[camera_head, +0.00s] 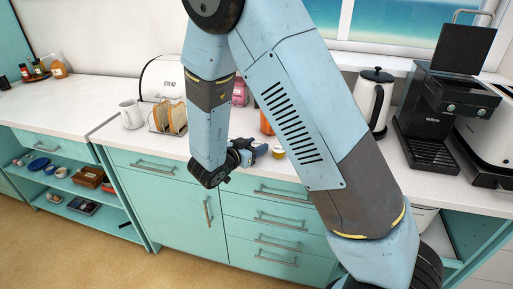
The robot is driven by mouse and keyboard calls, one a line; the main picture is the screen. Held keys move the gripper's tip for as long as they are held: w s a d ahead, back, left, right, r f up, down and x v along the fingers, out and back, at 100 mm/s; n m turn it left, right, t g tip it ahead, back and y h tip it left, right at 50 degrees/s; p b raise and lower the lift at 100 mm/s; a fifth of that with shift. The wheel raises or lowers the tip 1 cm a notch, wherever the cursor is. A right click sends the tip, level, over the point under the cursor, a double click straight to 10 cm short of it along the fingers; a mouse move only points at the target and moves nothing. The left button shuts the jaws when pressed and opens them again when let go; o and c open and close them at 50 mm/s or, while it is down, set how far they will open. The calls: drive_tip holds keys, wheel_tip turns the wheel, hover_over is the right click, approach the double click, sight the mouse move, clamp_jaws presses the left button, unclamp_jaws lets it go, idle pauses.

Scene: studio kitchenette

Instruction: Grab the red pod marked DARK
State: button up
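My gripper (260,149) hangs at the end of my arm, low over the front edge of the white counter (100,95). It is small in this view, and I cannot tell whether its fingers are open or shut. A small yellow-topped item (278,152) sits on the counter just right of the gripper, partly hidden by my arm. I cannot make out a red pod or any DARK marking. An orange item (266,123) stands behind the gripper, also partly covered by my arm.
Toast in a rack (168,118), a white jug (131,114) and a bread bin (163,78) stand left of my arm. A white kettle (371,100) and black coffee machine (440,115) stand right. Teal drawers (262,215) lie below.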

drive_tip(key=shift+c, duration=1.3)
